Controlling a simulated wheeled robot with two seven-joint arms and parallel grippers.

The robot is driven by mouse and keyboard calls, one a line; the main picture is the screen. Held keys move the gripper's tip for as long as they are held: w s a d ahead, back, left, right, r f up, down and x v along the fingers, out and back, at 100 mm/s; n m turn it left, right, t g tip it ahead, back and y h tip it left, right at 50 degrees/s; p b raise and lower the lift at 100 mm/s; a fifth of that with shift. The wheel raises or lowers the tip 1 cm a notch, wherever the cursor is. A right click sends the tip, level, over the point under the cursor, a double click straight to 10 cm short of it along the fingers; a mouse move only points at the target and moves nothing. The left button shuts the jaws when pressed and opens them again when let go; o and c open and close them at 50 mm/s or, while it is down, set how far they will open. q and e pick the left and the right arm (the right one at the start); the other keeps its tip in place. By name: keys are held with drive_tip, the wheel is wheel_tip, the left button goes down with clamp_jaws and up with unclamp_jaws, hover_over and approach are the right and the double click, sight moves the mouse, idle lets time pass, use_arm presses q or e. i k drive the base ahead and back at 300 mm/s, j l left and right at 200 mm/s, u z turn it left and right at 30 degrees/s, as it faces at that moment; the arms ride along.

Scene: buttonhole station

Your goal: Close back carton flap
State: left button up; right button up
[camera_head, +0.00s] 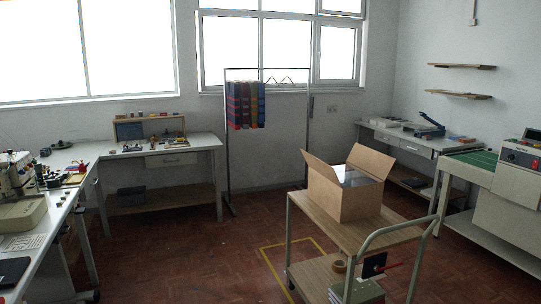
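An open cardboard carton (345,204) stands on the wooden top of a trolley (337,234), right of the middle of the view. One flap (371,161) stands up at its far right side. Another flap (319,171) leans up and outward at its left side. The inside of the carton shows pale, bluish-white contents (353,178) between the flaps. The near edges of the carton show no raised flap. Neither of my grippers is in view.
The trolley has a curved grey handle (403,229) on its near right. Its lower shelf holds a tape roll (339,266) and a green box (357,291). Benches line the left and right walls. A garment rack (228,140) stands behind. Open red floor (200,255) lies left of the trolley.

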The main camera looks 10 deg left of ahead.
sight(328, 171)
drive_tip(key=i+j+z, duration=0.2)
drive_tip(key=i, duration=0.5)
drive_tip(key=i+j+z, duration=0.2)
drive_tip(key=i+j, duration=0.15)
drive_tip(key=i, duration=0.3)
drive_tip(key=i+j+z, duration=0.15)
drive_tip(key=i+j, duration=0.25)
drive_tip(key=i, duration=0.25)
drive_tip(key=i+j+z, duration=0.2)
drive_tip(key=i+j, duration=0.3)
drive_tip(key=i, duration=0.1)
